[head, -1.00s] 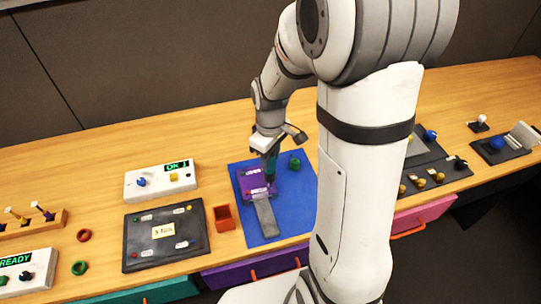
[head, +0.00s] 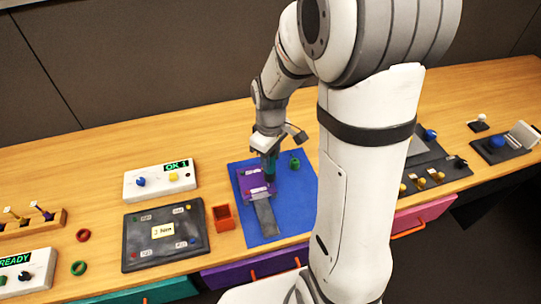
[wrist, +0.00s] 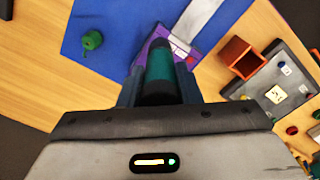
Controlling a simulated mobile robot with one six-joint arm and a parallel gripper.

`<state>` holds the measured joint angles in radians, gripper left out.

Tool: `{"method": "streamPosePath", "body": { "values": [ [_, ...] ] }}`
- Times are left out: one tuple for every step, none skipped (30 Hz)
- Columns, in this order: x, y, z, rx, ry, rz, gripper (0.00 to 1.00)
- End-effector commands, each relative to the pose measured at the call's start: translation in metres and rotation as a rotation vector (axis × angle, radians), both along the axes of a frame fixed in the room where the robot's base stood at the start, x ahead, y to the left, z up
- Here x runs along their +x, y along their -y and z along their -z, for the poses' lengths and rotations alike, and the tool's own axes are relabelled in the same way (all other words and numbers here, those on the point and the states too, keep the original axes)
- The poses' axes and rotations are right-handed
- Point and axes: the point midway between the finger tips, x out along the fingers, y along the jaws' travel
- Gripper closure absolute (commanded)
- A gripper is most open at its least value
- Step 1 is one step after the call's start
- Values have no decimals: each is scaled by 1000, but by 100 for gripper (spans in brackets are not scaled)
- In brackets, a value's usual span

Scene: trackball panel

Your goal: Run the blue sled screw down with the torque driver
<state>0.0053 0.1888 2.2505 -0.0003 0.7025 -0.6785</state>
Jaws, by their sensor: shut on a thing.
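My gripper (head: 269,150) is shut on the torque driver (head: 270,168), a dark cylinder with a teal band. The driver (wrist: 159,70) points away from the wrist camera, between the jaws. It stands roughly upright over the purple sled block (head: 250,188), which lies on the blue mat (head: 290,220) with a grey bar (head: 265,215) in front of it. In the wrist view the driver covers part of the purple block (wrist: 190,58). The blue screw under it does not show, and I cannot tell whether the tip touches it.
A green knob-like part (head: 295,163) stands on the mat to the right. An orange open box (head: 223,217) is left of the mat. A dark panel with a paper card (head: 135,255) and a white box reading OK 1 (head: 150,192) lie further left.

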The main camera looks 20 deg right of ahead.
Motion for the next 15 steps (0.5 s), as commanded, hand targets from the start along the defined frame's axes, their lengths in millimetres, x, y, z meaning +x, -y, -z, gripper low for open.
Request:
{"method": "streamPosePath", "body": {
  "values": [
    [0, 0, 0, 0, 1, 0, 92],
    [0, 0, 0, 0, 1, 0, 92],
    [0, 0, 0, 0, 1, 0, 92],
    [0, 0, 1, 0, 1, 0, 92],
    [0, 0, 1, 0, 1, 0, 92],
    [0, 0, 1, 0, 1, 0, 92],
    [0, 0, 1, 0, 1, 0, 92],
    [0, 0, 2, 1, 1, 0, 92],
    [0, 0, 2, 1, 1, 0, 92],
    [0, 0, 2, 1, 1, 0, 92],
    [0, 0, 3, 1, 1, 0, 92],
    [0, 0, 3, 1, 1, 0, 92],
    [0, 0, 3, 1, 1, 0, 92],
    [0, 0, 3, 1, 1, 0, 92],
    [0, 0, 4, 1, 1, 0, 92]
  ]
}}
